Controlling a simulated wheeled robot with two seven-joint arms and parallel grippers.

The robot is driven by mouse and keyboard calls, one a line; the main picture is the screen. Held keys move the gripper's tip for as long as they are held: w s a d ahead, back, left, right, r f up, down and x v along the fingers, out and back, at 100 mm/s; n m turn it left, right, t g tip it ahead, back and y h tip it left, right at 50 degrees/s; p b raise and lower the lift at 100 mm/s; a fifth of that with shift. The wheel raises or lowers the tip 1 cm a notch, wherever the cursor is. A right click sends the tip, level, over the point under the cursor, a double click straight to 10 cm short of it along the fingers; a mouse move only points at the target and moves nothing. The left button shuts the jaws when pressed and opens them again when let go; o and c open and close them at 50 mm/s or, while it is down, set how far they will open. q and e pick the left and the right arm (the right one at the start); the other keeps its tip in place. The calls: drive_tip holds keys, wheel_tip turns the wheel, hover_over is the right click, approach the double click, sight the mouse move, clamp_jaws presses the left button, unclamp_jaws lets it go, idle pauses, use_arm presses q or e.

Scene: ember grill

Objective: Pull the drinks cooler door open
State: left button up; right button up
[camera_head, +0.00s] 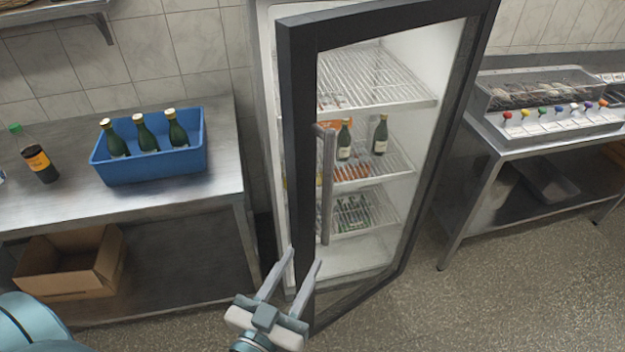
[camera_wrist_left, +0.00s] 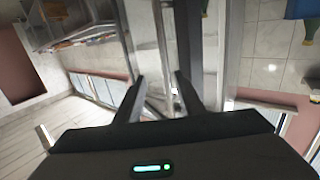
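The drinks cooler door (camera_head: 299,150) is a dark-framed glass door. It stands ajar, its left edge swung out from the white cooler body (camera_head: 268,130). A grey vertical bar handle (camera_head: 327,185) is on the door near its left side. My left gripper (camera_head: 305,257) is at the lower left of the door, below the handle's lower end. Its two fingers are apart, near the door's edge; I cannot tell if they touch it. The left wrist view shows the spread fingers (camera_wrist_left: 160,80) with pale upright parts beyond them. My right gripper is not in view.
A steel table (camera_head: 215,190) at left holds a blue crate (camera_head: 150,168) of bottles and a dark bottle (camera_head: 40,165). A cardboard box (camera_head: 70,285) sits below. A steel table (camera_head: 560,145) with a grill (camera_head: 545,95) stands right. Floor (camera_head: 480,300) at right front is clear.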

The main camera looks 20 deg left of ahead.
use_arm(q)
drive_tip(key=shift+s+a+r, duration=0.15)
drive_tip(key=shift+a+r, duration=0.05)
drive_tip(key=shift+r, duration=0.35)
drive_tip(key=shift+s+a+r, duration=0.15)
drive_tip(key=shift+a+r, duration=0.05)
drive_tip(key=shift+r, duration=0.35)
drive_tip(key=shift+w, duration=0.2)
drive_tip(key=b, duration=0.2)
approach(325, 199)
drive_tip(key=w+p, duration=0.2)
drive_tip(key=w, duration=0.3)
drive_tip(key=w+p, duration=0.2)
drive_tip(key=w, duration=0.3)
drive_tip(key=shift+d+f, duration=0.15)
drive_tip(key=shift+f, duration=0.05)
drive_tip(key=shift+w+f, duration=0.1)
drive_tip(key=shift+w, duration=0.5)
clamp_jaws()
